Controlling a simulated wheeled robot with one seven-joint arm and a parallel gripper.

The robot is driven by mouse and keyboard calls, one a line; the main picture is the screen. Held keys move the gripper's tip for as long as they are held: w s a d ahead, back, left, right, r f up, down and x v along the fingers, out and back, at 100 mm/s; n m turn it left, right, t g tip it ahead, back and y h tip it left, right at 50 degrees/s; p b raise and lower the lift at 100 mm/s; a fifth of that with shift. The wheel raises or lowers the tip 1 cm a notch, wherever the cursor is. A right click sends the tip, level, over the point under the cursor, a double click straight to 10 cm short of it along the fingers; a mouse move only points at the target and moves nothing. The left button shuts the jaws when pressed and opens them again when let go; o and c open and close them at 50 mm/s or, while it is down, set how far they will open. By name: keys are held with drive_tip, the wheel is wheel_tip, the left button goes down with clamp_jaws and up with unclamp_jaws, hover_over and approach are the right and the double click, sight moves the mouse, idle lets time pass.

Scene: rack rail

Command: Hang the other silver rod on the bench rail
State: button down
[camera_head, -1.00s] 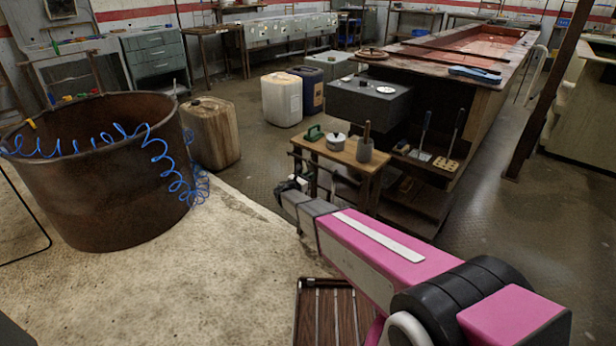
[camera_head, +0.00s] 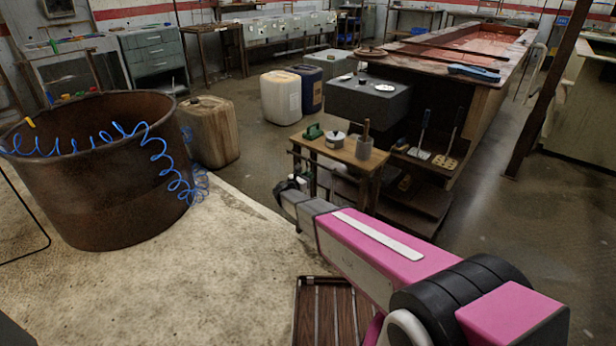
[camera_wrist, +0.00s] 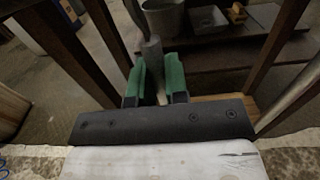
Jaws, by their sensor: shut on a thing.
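My gripper (camera_wrist: 158,80) has green fingers and is shut on a grey rod-like piece (camera_wrist: 153,52), which appears to be the silver rod. Only its near end shows, with a paler strip below it; the rest is hidden. In the head view my gripper (camera_head: 290,186) is at the left side of the small wooden bench (camera_head: 340,149), low by its legs. The fingers are too small there to make out. Dark bars (camera_head: 301,157) show along the bench's left side, but I cannot tell which is the rail. A pale metal bar (camera_wrist: 290,98) slants at the right of the wrist view.
On the bench top stand a green object (camera_head: 313,132), a tin (camera_head: 335,141) and a grey mortar (camera_head: 364,150) with a pestle. A grey block (camera_head: 368,100) and a long workbench are behind. A rusty drum (camera_head: 95,185) with a blue coiled hose stands left.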

drive_tip(key=c, duration=1.1)
unclamp_jaws()
drive_tip(key=shift+o, duration=0.2)
drive_tip(key=v, duration=1.1)
drive_tip(key=shift+w, duration=0.1)
drive_tip(key=s+d+r+m+g, duration=0.1)
drive_tip(key=s+d+m+g, duration=0.3)
drive_tip(key=d, duration=0.3)
drive_tip(key=s+d+m+g+y, duration=0.1)
drive_tip(key=s+d+m+g, duration=0.2)
drive_tip(key=d+m, duration=0.35)
drive_tip(key=s+d+r+m+g, duration=0.1)
drive_tip(key=s+d+m+g, duration=0.25)
drive_tip(key=d, duration=0.55)
drive_tip(key=s+d+r+m+g+y, duration=0.2)
drive_tip(key=s+d+m+y, duration=0.1)
drive_tip(key=s+m+y, duration=0.2)
drive_tip(key=s+d+r+m+g+y, duration=0.2)
drive_tip(key=s+d+m+y, duration=0.2)
drive_tip(key=s+m, duration=0.4)
drive_tip(key=s, duration=0.2)
drive_tip(key=shift+s+r+m+y, duration=0.25)
drive_tip(key=shift+s+m+y, duration=0.15)
